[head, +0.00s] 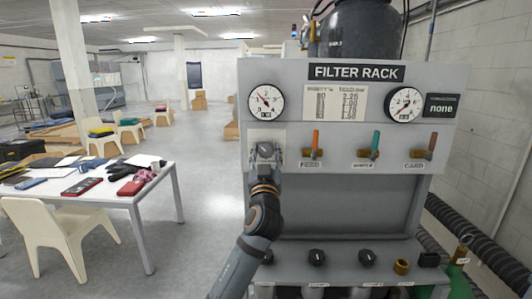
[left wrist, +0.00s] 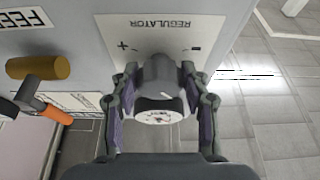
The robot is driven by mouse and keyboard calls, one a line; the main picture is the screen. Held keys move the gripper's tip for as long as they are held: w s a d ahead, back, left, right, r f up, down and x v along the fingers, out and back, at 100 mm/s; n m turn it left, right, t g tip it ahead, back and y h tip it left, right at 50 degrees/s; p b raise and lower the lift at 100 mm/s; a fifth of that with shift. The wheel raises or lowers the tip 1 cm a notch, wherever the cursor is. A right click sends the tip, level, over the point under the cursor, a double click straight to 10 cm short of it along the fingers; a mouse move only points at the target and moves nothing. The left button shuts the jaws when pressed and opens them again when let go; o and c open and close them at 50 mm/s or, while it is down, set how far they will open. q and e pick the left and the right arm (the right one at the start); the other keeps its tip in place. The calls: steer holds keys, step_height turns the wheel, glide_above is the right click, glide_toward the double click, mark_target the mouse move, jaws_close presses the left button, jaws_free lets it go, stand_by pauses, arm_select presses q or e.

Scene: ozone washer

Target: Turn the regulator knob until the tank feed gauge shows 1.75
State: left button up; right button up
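The regulator knob (left wrist: 162,85) is a grey round knob with a white pointer mark, under a REGULATOR label with plus and minus signs. My left gripper (left wrist: 160,72) has one finger on each side of the knob, and its fingertips appear to press on the knob's sides. In the head view my left gripper (head: 264,150) covers the knob. Two white dial gauges sit on the panel. The left gauge (head: 266,101) has its needle toward the upper left. The right gauge (head: 403,104) has its needle toward the lower left. Their scales are too small to read surely. My right gripper is out of view.
The filter rack (head: 340,190) carries an orange lever (head: 316,140), a teal lever (head: 376,141) and a brown lever (head: 432,144). A printed chart (head: 335,103) and a display reading "none" (head: 441,107) are above. A white table (head: 150,190) stands left, with open floor between.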

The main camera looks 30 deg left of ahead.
arm_select(q)
steer(key=c, duration=0.7)
steer(key=shift+o, duration=0.2)
steer(key=shift+m+t+h+b, duration=0.4)
steer(key=shift+m+h, duration=0.2)
steer(key=shift+m, duration=0.9)
steer(key=o, duration=1.2)
steer(key=v, duration=1.2)
